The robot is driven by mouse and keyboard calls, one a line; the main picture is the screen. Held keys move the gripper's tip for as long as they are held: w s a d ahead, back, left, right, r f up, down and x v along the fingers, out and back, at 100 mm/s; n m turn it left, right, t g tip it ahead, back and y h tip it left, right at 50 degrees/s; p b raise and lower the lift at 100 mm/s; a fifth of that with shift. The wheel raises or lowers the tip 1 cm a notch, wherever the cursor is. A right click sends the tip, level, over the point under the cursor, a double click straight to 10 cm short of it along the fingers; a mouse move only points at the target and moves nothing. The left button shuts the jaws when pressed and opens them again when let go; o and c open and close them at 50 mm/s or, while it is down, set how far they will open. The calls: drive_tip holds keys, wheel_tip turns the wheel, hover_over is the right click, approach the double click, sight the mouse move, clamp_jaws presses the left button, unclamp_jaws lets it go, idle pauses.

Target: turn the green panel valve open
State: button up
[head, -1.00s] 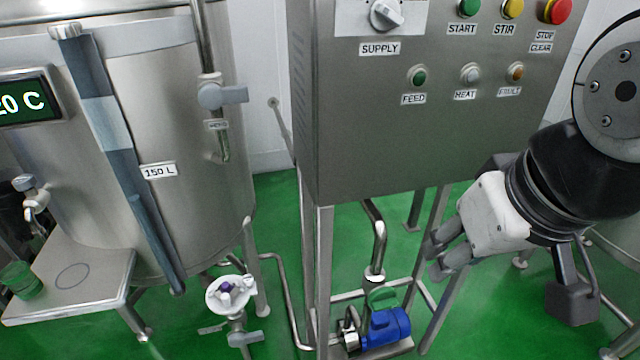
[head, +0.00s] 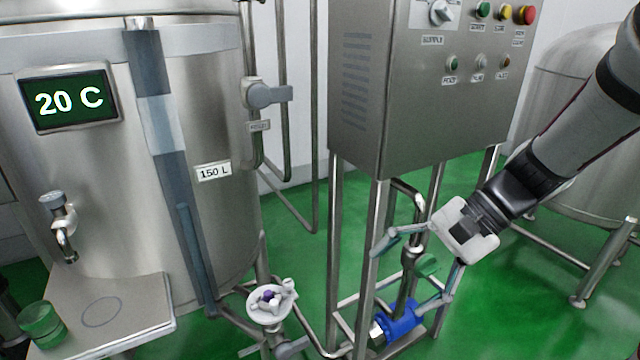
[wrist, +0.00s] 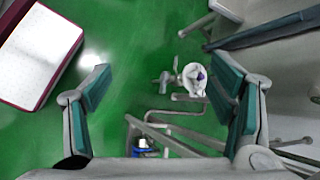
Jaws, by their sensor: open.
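I cannot make out the green handle in the wrist view.
The steel control panel (head: 400,110) stands on legs above the pipe. The blue pump (head: 403,322) is below. The tank (head: 215,100) and a white round fitting (head: 270,298) with a purple centre are left. Another tank (head: 590,110) stands right. Green floor (head: 530,310) is open at lower right.

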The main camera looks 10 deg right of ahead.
drive_tip(key=w+d+f+m+t+y+b, duration=0.35)
drive_tip(key=w+d+f+m, duration=0.25)
drive_tip(key=w+f, duration=0.2)
drive_tip(key=m+t+h+b, duration=0.5)
drive_tip(key=m+t+h, duration=0.1)
drive_tip(key=m+t, duration=0.8)
approach(434, 272)
drive_tip(key=shift+m+g, duration=0.6)
drive_tip(key=shift+g, duration=0.05)
drive_tip(key=x, duration=0.3)
drive_tip(key=b+x, duration=0.1)
drive_tip(key=x, duration=0.3)
drive_tip(key=r+x, duration=0.1)
drive_tip(key=x, duration=0.3)
drive_tip(key=shift+b, duration=0.3)
drive_tip(key=shift+r, duration=0.1)
drive_tip(key=c, duration=1)
